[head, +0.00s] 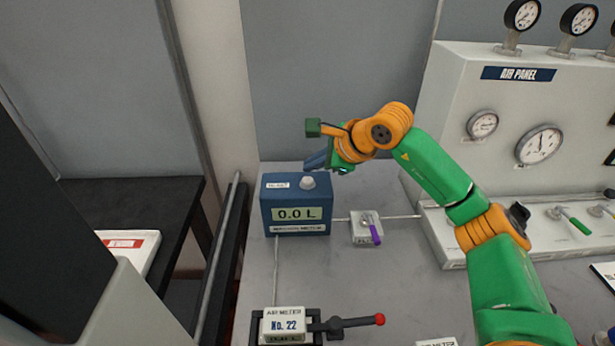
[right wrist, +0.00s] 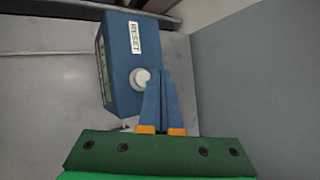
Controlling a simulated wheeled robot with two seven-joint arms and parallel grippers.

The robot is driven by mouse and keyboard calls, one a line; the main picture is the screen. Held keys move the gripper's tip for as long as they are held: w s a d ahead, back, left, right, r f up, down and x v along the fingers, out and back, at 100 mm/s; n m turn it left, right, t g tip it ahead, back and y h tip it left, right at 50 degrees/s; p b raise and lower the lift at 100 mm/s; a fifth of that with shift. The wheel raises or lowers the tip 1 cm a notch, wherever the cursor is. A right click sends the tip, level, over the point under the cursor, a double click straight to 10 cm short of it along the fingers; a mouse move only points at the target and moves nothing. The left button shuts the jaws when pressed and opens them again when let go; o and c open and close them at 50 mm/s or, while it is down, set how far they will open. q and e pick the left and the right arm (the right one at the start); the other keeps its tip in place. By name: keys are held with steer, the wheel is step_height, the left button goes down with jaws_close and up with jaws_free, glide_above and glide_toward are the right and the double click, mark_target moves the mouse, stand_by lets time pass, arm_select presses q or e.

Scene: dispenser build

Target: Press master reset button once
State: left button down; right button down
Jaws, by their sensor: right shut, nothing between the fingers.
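The blue master meter box (head: 296,222) stands on the grey table, its display reading 0.0 L. On its top are a small white label (head: 278,185) and a pale round button (head: 307,183). In the right wrist view the box (right wrist: 122,85) shows on its side, with the RESET label (right wrist: 135,39) and the white button (right wrist: 138,78). My right gripper (head: 314,163) is shut and empty, its blue fingers behind and above the button in the head view. In the right wrist view the fingertips (right wrist: 159,75) overlap the button's edge; I cannot tell whether they touch. My left gripper is out of view.
A small white valve block (head: 366,236) with a purple handle sits right of the box. An air meter No. 22 (head: 284,326) with a red-tipped lever is in front. The air panel (head: 468,93) with gauges stands at right. A white tray (head: 145,253) is at left.

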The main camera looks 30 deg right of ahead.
mark_target(313, 183)
step_height(313, 183, up, 5)
steer(key=p, duration=0.3)
steer(key=shift+f, duration=0.3)
steer(key=shift+f, duration=0.1)
stand_by(0.3)
